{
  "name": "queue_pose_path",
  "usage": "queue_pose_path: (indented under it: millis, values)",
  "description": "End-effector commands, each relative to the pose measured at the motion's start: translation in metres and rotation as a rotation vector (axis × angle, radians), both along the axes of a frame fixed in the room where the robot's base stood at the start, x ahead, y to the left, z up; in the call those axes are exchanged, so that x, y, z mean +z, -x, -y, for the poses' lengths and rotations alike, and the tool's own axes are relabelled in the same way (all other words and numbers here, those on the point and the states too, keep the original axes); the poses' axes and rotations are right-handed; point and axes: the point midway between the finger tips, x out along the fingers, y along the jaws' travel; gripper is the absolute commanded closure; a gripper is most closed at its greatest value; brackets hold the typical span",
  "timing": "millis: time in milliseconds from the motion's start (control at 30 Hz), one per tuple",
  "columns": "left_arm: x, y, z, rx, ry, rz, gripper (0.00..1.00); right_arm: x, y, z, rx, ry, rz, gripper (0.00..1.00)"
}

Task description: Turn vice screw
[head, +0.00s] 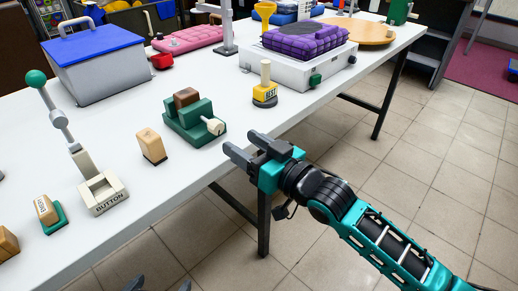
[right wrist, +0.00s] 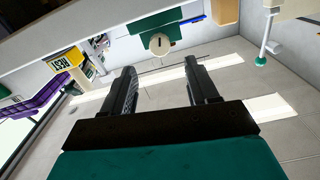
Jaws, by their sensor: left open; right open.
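The green vice (head: 182,122) stands on the white table and holds a brown block (head: 187,97) between its jaws. Its pale screw knob (head: 214,126) points toward the table's front edge. In the right wrist view the vice (right wrist: 172,20) is at the top and the round, slotted knob (right wrist: 160,43) lies beyond the gap between the fingers. My right gripper (head: 240,143) is open and empty, in front of the vice and apart from the knob. My left gripper (head: 159,286) shows only its open dark fingertips at the bottom edge.
A yellow stamp-like piece (head: 265,94) stands right of the vice, and a wooden block (head: 151,146) stands left of it. A lever box marked BUTTON (head: 103,193) is farther left. A blue-lidded box (head: 95,65) and a purple-padded white machine (head: 297,71) stand behind.

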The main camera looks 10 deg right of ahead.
Motion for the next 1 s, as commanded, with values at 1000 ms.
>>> queue_pose_path:
  millis: [1000]
  values:
    - [0.016,0.002,-0.004,0.012,-0.005,-0.001,0.0,-0.021,0.04,0.032,-0.066,0.029,-0.064,0.41]
